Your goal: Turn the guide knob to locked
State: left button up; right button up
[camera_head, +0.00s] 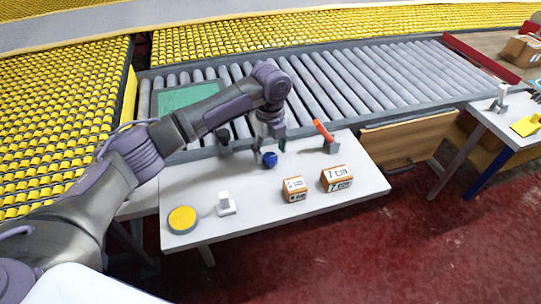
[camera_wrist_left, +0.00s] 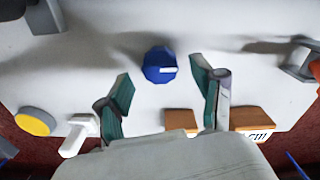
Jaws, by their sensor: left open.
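The blue guide knob (camera_head: 270,160) stands on the white table (camera_head: 251,201), just below my left gripper (camera_head: 269,147). In the left wrist view the knob (camera_wrist_left: 159,66) is many-sided, with a white pointer mark towards its right edge. The fingers of my left gripper (camera_wrist_left: 163,85) are spread wide, with green pads on either side and nothing between them. The knob appears beyond the fingertips, and no contact shows. No lock label can be read. My right gripper is not in view.
A yellow round disc (camera_head: 182,219), a white switch-like piece (camera_head: 226,205) and two labelled wooden blocks (camera_head: 294,189) (camera_head: 337,178) stand near the table's front. A red-handled lever (camera_head: 324,132) is right of the knob. A roller conveyor (camera_head: 330,80) runs behind, bearing a green sheet (camera_head: 185,96).

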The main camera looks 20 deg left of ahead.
aim_at(270, 159)
pick_arm(q)
jog(key=shift+f, duration=1.35)
jog(key=shift+c, duration=0.4)
jog(key=c, duration=1.1)
jog(key=shift+o, duration=0.2)
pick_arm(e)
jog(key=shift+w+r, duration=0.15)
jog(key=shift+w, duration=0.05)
